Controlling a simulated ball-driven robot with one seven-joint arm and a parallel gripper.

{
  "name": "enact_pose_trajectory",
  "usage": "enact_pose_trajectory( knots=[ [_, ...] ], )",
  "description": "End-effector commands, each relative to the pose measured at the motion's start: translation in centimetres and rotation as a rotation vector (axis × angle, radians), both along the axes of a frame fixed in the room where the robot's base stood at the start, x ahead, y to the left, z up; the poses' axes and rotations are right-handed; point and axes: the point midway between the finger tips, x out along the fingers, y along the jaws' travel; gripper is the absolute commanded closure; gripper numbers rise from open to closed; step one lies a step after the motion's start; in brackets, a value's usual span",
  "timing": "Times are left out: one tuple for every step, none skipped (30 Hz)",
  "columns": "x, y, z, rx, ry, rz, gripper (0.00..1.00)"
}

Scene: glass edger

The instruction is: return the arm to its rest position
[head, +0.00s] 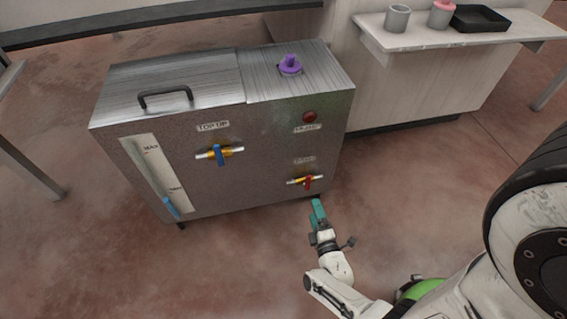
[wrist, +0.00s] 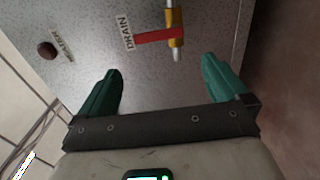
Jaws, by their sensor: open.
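My gripper (head: 317,207) is in front of the lower right corner of the metal tank, its teal fingers just below the drain valve. In the wrist view my gripper (wrist: 162,88) has its two teal fingers spread apart with nothing between them. The drain valve (head: 304,181) has a brass body and a red handle. In the wrist view the red handle (wrist: 155,36) lies across the brass pipe beyond the fingertips, and a gap shows between them. My white arm runs down from the gripper to the lower right of the head view.
The metal tank (head: 255,150) has a blue-handled top-up valve (head: 220,154), a level gauge (head: 157,172), a red button (head: 309,117) and a purple knob (head: 290,65). A shelf (head: 440,40) holds a grey cup, a pink-topped cup and a black tray. Floor in front is clear.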

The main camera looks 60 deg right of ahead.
Motion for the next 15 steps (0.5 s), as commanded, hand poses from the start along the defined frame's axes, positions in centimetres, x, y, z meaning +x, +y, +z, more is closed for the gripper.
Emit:
enact_pose_trajectory(
  knots=[
    [0.0,0.0,0.0,0.0,0.0,0.0,0.0],
    [0.0,0.0,0.0,0.0,0.0,0.0,0.0],
    [0.0,0.0,0.0,0.0,0.0,0.0,0.0],
    [0.0,0.0,0.0,0.0,0.0,0.0,0.0],
    [0.0,0.0,0.0,0.0,0.0,0.0,0.0],
    [0.0,0.0,0.0,0.0,0.0,0.0,0.0],
    [0.0,0.0,0.0,0.0,0.0,0.0,0.0],
    [0.2,0.0,0.0,0.004,-0.002,0.004,0.0],
    [0.6,0.1,0.0,0.022,-0.006,0.018,0.0],
    [1.0,0.3,0.0,0.042,-0.011,0.033,0.0],
    [1.6,0.5,0.0,0.067,-0.017,0.051,0.0],
    [2.5,0.8,-0.1,0.111,-0.028,0.081,0.0],
    [3.3,1.2,-0.1,0.152,-0.035,0.107,0.0],
    [4.2,1.5,-0.1,0.195,-0.043,0.135,0.0],
    [5.4,2.2,-0.1,0.262,-0.049,0.173,0.0]
  ],
)
